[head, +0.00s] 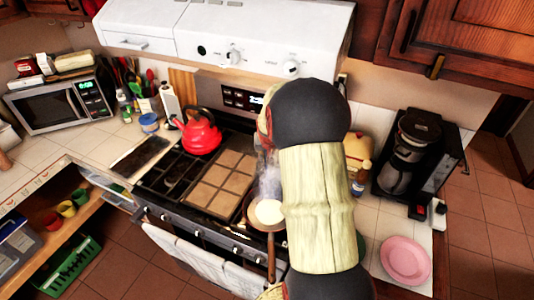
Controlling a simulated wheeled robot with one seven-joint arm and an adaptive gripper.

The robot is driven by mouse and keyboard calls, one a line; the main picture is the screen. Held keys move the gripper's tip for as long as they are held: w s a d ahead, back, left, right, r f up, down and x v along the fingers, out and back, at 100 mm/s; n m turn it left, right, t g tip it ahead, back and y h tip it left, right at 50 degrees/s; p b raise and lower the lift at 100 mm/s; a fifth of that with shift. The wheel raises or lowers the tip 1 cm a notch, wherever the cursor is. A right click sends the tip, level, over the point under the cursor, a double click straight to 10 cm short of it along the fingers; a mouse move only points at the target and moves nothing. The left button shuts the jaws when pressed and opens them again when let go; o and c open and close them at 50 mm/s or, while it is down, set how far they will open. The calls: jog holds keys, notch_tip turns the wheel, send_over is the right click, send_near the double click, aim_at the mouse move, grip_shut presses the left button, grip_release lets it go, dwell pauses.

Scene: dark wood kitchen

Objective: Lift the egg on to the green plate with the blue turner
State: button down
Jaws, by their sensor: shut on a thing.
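The egg (268,211) shows as a pale round shape in a small brown pan (271,252) at the front right of the stove, with steam rising over it. My arm crosses the right-centre of the head view and covers part of the stove and the pan's right side. My gripper cannot be made out; it is hidden or out of view. A pink plate (405,260) lies empty on the counter at the right.
A red kettle (200,133) stands on the back left of the stove (165,180). A white hood (225,40) hangs above. Green crate (75,270) sits low at left.

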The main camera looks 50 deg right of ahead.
aim_at(268, 176)
jog(key=f+b, duration=0.1)
jog(key=f, duration=0.1)
jog(key=s+a+f, duration=0.1)
jog(key=f, duration=0.1)
jog(key=f+b, duration=0.1)
jog(key=f, duration=0.1)
jog(key=shift+s+a+b, duration=0.3)
jog(key=shift+b, duration=0.05)
jog(key=shift+s+a+f, duration=0.1)
jog(key=shift+s+a, duration=1.1)
jog(key=shift+s, duration=0.1)
jog(key=shift+s+a+r, duration=0.1)
jog(key=shift+r, duration=0.1)
jog(key=shift+w+d+r+p, duration=0.15)
jog(key=shift+r+p, duration=0.75)
jog(key=shift+r, duration=0.6)
jog(key=shift+w+d+r+p, duration=0.15)
jog(key=shift+r+p, duration=0.7)
jog(key=shift+r, duration=0.6)
jog(key=shift+w+d+r+p, duration=0.15)
jog(key=shift+r+p, duration=0.75)
jog(key=shift+r, duration=0.6)
